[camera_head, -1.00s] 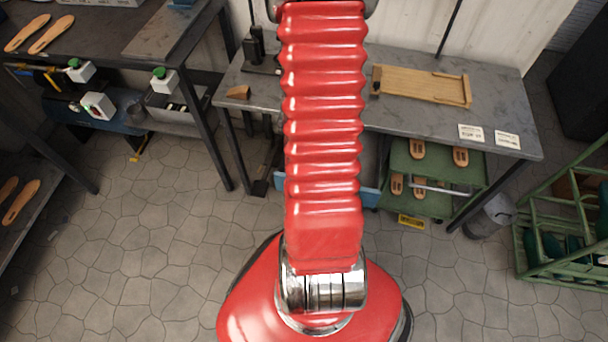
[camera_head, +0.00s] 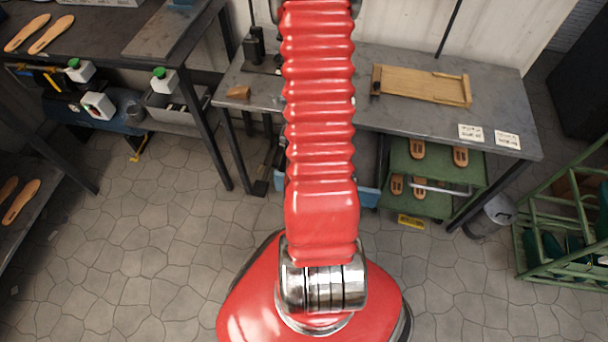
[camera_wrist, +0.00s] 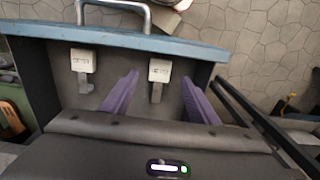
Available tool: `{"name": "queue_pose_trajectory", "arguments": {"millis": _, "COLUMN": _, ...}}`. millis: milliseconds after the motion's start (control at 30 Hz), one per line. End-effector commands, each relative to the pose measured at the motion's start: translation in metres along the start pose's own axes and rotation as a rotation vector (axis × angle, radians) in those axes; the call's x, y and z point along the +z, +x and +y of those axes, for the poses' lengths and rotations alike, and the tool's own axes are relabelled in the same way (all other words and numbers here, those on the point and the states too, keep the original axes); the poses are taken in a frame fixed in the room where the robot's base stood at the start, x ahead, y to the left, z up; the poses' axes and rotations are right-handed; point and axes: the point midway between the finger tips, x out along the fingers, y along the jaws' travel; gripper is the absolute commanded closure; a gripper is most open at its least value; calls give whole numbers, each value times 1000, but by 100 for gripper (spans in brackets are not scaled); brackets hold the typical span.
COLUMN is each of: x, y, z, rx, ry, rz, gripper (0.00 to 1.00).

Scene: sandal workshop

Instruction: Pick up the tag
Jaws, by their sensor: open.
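Two pale tags with dark print show in the wrist view, a left one (camera_wrist: 83,61) and a right one (camera_wrist: 159,71). The left tag is outside the left finger. In the head view my red arm hides the gripper and these tags.
Two white cards lie on the bench (camera_head: 470,133). A green crate rack (camera_head: 560,260) stands right.

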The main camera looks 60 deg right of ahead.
Motion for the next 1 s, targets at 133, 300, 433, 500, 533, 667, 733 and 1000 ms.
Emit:
{"name": "queue_pose_trajectory", "arguments": {"millis": 133, "x": -1, "y": 4, "z": 0, "rx": 0, "ry": 0, "rz": 0, "gripper": 45}}
{"name": "queue_pose_trajectory", "arguments": {"millis": 300, "x": -3, "y": 18, "z": 1, "rx": 1, "ry": 0, "rz": -2, "gripper": 45}}
{"name": "queue_pose_trajectory", "arguments": {"millis": 433, "x": -5, "y": 31, "z": 1, "rx": 1, "ry": 0, "rz": -2, "gripper": 45}}
{"name": "queue_pose_trajectory", "arguments": {"millis": 500, "x": -5, "y": 38, "z": 1, "rx": 1, "ry": 0, "rz": -3, "gripper": 45}}
{"name": "queue_pose_trajectory", "arguments": {"millis": 533, "x": -5, "y": 41, "z": 1, "rx": 0, "ry": 0, "rz": -2, "gripper": 45}}
{"name": "queue_pose_trajectory", "arguments": {"millis": 667, "x": -5, "y": 50, "z": 1, "rx": 0, "ry": 0, "rz": -1, "gripper": 45}}
{"name": "queue_pose_trajectory", "arguments": {"millis": 733, "x": -6, "y": 52, "z": 1, "rx": 0, "ry": 0, "rz": 0, "gripper": 45}}
{"name": "queue_pose_trajectory", "arguments": {"millis": 1000, "x": -6, "y": 52, "z": 1, "rx": 0, "ry": -1, "rz": 1, "gripper": 45}}
